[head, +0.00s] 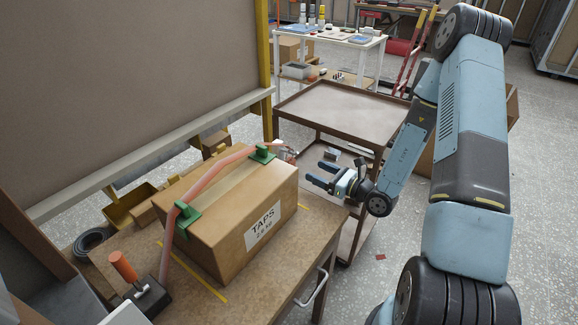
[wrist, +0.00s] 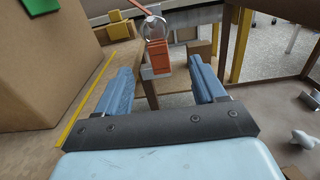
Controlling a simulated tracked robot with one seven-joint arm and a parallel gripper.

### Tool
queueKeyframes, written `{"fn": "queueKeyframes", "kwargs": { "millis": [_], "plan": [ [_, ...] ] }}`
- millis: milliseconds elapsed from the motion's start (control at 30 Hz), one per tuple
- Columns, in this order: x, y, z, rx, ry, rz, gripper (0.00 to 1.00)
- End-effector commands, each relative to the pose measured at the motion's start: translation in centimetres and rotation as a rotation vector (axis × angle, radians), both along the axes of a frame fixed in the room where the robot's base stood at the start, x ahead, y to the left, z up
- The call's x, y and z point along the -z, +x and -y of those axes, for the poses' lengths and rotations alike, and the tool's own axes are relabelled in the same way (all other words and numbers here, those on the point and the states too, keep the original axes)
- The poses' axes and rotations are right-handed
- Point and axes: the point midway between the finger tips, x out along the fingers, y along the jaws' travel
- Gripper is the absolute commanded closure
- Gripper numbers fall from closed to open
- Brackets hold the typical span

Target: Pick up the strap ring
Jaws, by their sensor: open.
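A metal ring (wrist: 155,27), which I take for the strap ring, shows top centre in the wrist view. An orange block or tag (wrist: 159,57) is just below it. In the head view, an orange strap (head: 218,165) runs over the TAPS carton (head: 245,218), through green corner pieces (head: 187,217), to the carton's far edge; the ring is too small there to make out clearly. My gripper (head: 314,174) is open, right of the carton. In the wrist view, my gripper (wrist: 161,68) has its fingers either side of the block's line, the ring beyond the fingertips.
The carton stands on a wooden bench (head: 322,220) close to my gripper's left. A brown trolley (head: 345,103) stands beyond, with small items on its lower shelf. A large tan panel (head: 130,85) rises behind.

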Motion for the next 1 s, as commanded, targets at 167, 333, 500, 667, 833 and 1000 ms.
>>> {"fn": "queueKeyframes", "kwargs": {
  "millis": [167,333,500,667,833,1000],
  "plan": [
    [0.0,1.6,-2.3,-0.004,0.002,0.001,0.31],
    [0.0,3.4,-4.6,-0.004,0.000,0.003,0.31],
    [0.0,4.6,-6.1,-0.003,0.000,0.001,0.31],
    [0.0,5.0,-6.6,-0.003,0.001,0.001,0.31],
    [0.4,5.5,-7.7,-0.005,0.001,0.001,0.31],
    [0.9,6.8,-9.6,-0.005,0.000,0.002,0.31]
  ]
}}
